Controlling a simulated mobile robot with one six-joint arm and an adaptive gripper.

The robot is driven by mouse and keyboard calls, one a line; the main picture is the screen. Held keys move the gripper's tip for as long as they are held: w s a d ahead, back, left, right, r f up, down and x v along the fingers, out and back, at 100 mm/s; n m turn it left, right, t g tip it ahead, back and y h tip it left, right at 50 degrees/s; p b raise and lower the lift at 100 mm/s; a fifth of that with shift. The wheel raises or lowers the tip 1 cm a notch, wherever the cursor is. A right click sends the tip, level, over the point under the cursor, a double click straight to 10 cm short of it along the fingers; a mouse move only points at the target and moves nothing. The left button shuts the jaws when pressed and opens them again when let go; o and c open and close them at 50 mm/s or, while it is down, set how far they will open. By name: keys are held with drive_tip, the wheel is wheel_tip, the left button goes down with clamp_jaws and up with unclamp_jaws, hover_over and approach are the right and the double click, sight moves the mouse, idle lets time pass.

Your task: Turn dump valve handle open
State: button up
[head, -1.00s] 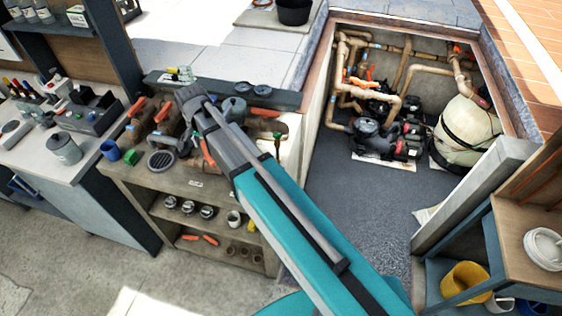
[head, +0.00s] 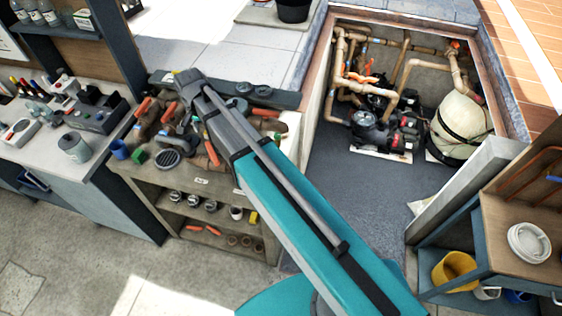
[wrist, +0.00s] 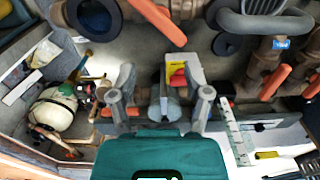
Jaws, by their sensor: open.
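Several orange valve handles show on brown pipework on the bench in the head view, one of them a long orange handle (head: 212,153) beside my arm. In the wrist view, an orange handle (wrist: 156,21) lies at the top and another orange handle (wrist: 275,81) at the right. I cannot tell which is the dump valve handle. My gripper (wrist: 163,88) is open, its two fingers apart. A grey part with yellow and red (wrist: 178,76) shows between and beyond the fingers; I cannot tell whether they touch it.
The sunken pit holds a pump (head: 372,130), copper-coloured pipes and a pale tank (head: 461,125). The floor in front is clear.

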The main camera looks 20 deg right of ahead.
drive_tip(key=s+d+f+n+b, duration=0.2)
drive_tip(key=s+d+f+b, duration=0.2)
drive_tip(key=d, duration=0.3)
drive_tip(key=s+d+f+n+b, duration=0.2)
drive_tip(key=s+d+f+b, duration=0.1)
drive_tip(key=d, duration=0.4)
drive_tip(key=s+d+f+n+b, duration=0.2)
drive_tip(key=s+d+f+b, duration=0.2)
drive_tip(key=d, duration=0.4)
drive_tip(key=shift+s+f+b, duration=0.35)
drive_tip(key=shift+s+b, duration=0.3)
drive_tip(key=shift+s, duration=0.4)
